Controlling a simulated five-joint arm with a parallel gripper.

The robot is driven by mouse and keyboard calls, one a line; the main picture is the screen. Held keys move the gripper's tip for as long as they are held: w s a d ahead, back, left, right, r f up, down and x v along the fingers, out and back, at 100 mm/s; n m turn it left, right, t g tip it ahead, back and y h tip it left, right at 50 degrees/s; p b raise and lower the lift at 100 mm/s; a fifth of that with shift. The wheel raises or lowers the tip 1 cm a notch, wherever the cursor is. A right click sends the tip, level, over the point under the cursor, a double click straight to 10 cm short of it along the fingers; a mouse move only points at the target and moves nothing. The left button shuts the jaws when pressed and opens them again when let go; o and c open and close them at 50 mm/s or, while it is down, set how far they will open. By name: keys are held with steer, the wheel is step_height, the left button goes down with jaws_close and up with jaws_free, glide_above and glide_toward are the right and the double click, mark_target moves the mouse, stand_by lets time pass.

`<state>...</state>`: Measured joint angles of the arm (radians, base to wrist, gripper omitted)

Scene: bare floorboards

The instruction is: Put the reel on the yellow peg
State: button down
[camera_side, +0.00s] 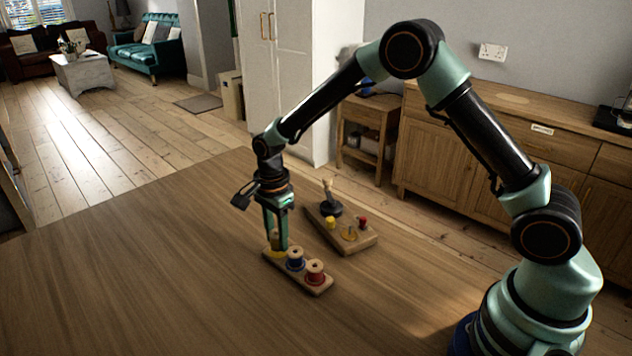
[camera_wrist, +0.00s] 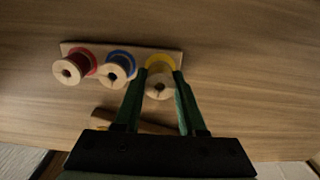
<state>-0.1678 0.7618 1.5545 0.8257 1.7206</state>
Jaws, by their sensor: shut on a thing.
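My gripper (camera_side: 276,246) points down and is shut on a pale wooden reel (camera_wrist: 160,88). In the wrist view the reel sits between the fingertips, with its centre hole facing the camera. It overlaps the near part of the yellow disc (camera_wrist: 160,61) at one end of a wooden board (camera_side: 297,282). In the side view the yellow disc (camera_side: 275,254) shows just below the reel. The yellow peg itself is hidden, and I cannot tell whether the reel is around it or just above it.
On the same board stand a reel at the blue place (camera_side: 295,259) and one at the red place (camera_side: 315,272), close beside my gripper. A second board (camera_side: 340,239) behind carries an upright post on a black base (camera_side: 328,206) and small coloured pieces. The tabletop to the left is clear.

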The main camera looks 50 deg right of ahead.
steer(key=shift+f, duration=0.65)
stand_by(0.3)
steer(key=shift+c, duration=2)
jaws_free()
steer(key=shift+r, duration=3.5)
